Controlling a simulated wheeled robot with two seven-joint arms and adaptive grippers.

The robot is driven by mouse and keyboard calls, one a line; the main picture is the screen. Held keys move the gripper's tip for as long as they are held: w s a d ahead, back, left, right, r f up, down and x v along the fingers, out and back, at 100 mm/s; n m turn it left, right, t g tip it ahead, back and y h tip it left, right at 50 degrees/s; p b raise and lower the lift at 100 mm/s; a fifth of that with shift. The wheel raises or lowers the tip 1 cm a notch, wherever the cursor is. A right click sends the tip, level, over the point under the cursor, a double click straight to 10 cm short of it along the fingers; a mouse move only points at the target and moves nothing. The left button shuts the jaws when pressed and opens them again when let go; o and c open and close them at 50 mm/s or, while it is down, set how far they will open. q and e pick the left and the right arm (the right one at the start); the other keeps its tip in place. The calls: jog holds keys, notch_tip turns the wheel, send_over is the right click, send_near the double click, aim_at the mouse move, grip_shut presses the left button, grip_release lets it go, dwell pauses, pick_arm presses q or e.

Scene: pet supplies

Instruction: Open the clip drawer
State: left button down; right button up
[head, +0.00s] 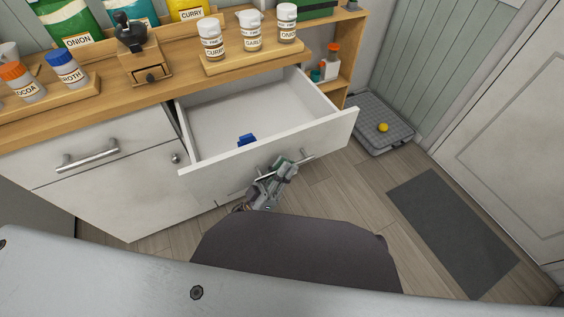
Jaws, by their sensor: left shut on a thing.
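The drawer (268,143) with a pale front is pulled well out from the counter, and its inside shows from above. A small blue thing (246,140), perhaps a clip, lies inside near the front panel. My left gripper (284,164) is at the outside of the drawer front, shut on its bar handle (306,154). The gripper covers part of the handle. My right gripper is not in view.
The wooden counter (120,97) above bears spice jars, bags and a small grinder (131,37). A closed drawer with a bar handle (88,160) is at left. A grey tray (375,110) with a yellow ball (383,127) and a dark mat (450,228) lie on the floor at right.

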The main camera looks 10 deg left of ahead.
pick_arm(q)
jog(key=shift+f, duration=0.1)
jog(key=c, duration=1.8)
grip_release()
jog(key=shift+v, duration=6)
jog(key=shift+s, duration=0.1)
